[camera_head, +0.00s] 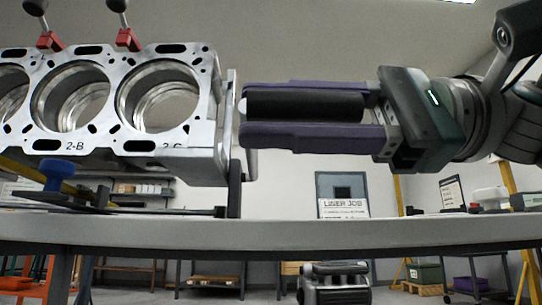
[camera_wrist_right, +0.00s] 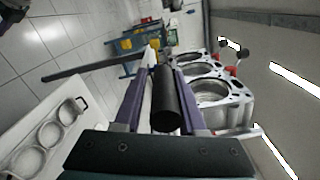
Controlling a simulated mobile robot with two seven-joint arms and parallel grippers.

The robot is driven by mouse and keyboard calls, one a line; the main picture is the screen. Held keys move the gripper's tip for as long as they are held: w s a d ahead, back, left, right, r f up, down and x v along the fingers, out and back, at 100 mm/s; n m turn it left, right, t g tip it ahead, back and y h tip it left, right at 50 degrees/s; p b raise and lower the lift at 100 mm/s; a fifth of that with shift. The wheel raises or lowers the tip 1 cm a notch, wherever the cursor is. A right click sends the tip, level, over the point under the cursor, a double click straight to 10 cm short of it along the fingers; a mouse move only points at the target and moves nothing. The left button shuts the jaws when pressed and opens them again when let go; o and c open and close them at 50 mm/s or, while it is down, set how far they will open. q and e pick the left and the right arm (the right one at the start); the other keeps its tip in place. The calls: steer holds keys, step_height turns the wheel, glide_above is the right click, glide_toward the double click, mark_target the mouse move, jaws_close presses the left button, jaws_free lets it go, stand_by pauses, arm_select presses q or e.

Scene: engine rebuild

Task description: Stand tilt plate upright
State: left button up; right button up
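The engine block (camera_head: 105,100), silver with round bores, is at the left of the head view, its bore face turned toward me. A narrow grey upright plate (camera_head: 231,120), which seems to be the tilt plate, stands along its right end; most of it is hidden. My right gripper (camera_head: 242,112) points left beside that plate. Its purple fingers lie above and below a black cylindrical handle (camera_head: 305,107) and appear closed on it. The handle also shows between the fingers in the right wrist view (camera_wrist_right: 165,100). My left gripper is not in view.
A grey table edge (camera_head: 300,232) crosses the head view. A dark bracket (camera_head: 235,190) and blue knob (camera_head: 57,172) sit below the block. Red clamps with black knobs (camera_head: 128,38) are on top. A white panel (camera_wrist_right: 42,140) with round openings is at the wrist view's lower left.

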steer(key=o, duration=0.3)
steer(key=shift+o, duration=0.2)
step_height(320, 180, up, 20)
steer(key=p, duration=1.4)
steer(key=shift+p, duration=0.3)
steer(key=shift+c, duration=0.3)
